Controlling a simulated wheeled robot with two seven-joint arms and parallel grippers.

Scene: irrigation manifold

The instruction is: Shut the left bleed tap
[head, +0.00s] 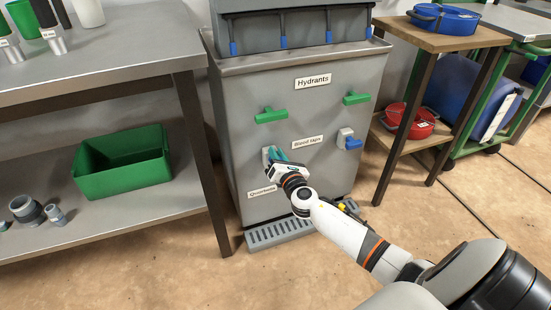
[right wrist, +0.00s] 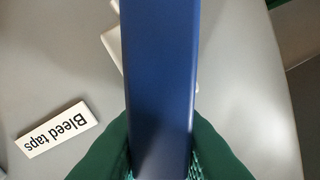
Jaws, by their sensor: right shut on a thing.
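The left bleed tap (head: 266,153) is on the front of the grey cabinet, left of the "Bleed taps" label (head: 307,142). My right gripper (head: 277,155) is at this tap and mostly covers it in the head view. In the right wrist view a long blue handle (right wrist: 160,75) lies between the green fingers of the gripper (right wrist: 160,150), which are shut on it. A pale part of the tap (right wrist: 112,45) shows behind the handle. The right bleed tap (head: 350,141), with a blue handle on a pale base, is apart from the gripper. My left gripper is not in view.
Two green hydrant handles (head: 271,115) (head: 356,98) sit above the taps. A grey grate (head: 278,234) lies at the cabinet's foot. A metal bench with a green bin (head: 122,162) stands left, a wooden stand (head: 440,38) right. Floor in front is open.

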